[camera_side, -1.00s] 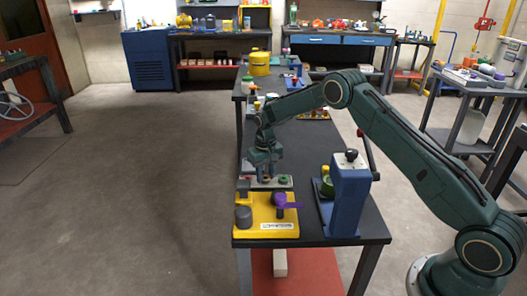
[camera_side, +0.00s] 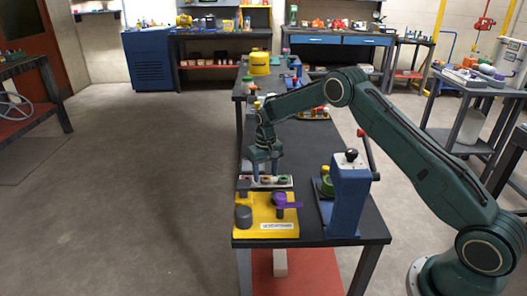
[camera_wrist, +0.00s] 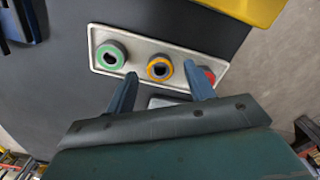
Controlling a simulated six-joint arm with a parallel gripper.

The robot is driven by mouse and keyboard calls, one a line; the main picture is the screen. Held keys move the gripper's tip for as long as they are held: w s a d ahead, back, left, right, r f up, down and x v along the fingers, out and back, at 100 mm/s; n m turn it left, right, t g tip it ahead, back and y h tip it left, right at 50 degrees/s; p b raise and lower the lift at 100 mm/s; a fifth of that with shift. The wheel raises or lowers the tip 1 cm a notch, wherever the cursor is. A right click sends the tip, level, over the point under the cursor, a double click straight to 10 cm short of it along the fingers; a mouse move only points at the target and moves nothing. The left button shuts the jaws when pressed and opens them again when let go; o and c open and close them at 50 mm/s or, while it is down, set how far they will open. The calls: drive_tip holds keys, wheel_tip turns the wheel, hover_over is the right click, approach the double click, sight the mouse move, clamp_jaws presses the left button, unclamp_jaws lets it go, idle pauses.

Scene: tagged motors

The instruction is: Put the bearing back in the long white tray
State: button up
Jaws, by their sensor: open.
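The long white tray (camera_wrist: 135,42) lies on the dark bench. It also shows in the side view (camera_side: 289,186), behind the yellow fixture. Three ring-shaped bearings are in a row in it: a green-ringed one (camera_wrist: 110,55), an orange-ringed one (camera_wrist: 159,68) in the middle and a red-ringed one (camera_wrist: 209,76), partly hidden by a finger. My gripper (camera_wrist: 160,70) is open, with its fingers spread to either side of the orange-ringed bearing. In the side view my gripper (camera_side: 265,176) points down over the tray. I cannot tell whether the fingers touch the bearing.
The yellow fixture (camera_side: 260,229), with a grey cylinder (camera_side: 243,216) and a purple lever (camera_side: 287,203), stands at the bench's near end. A blue press (camera_side: 347,200) stands to the right. The bench's left edge is close to the tray.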

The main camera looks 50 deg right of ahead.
wheel_tip(320, 180, up, 11)
drive_tip(key=shift+r, duration=0.15)
idle(0.4)
idle(0.5)
wheel_tip(320, 180, up, 11)
drive_tip(key=t, duration=0.1)
hover_over(265, 179)
drive_tip(key=s+a, duration=0.3)
drive_tip(key=s, duration=0.3)
drive_tip(key=s+a+r+n+t, duration=0.2)
drive_tip(key=s+a+r, duration=0.1)
drive_tip(key=s+r, duration=0.7)
drive_tip(key=s+a+f+t, duration=0.1)
drive_tip(key=s, duration=1.1)
drive_tip(key=s+a+f+n+t, duration=0.1)
drive_tip(key=s+a, duration=0.1)
drive_tip(key=s, duration=1.1)
drive_tip(key=shift+s+f+t, duration=0.2)
drive_tip(key=shift+f+t, duration=0.1)
drive_tip(key=shift+f, duration=0.1)
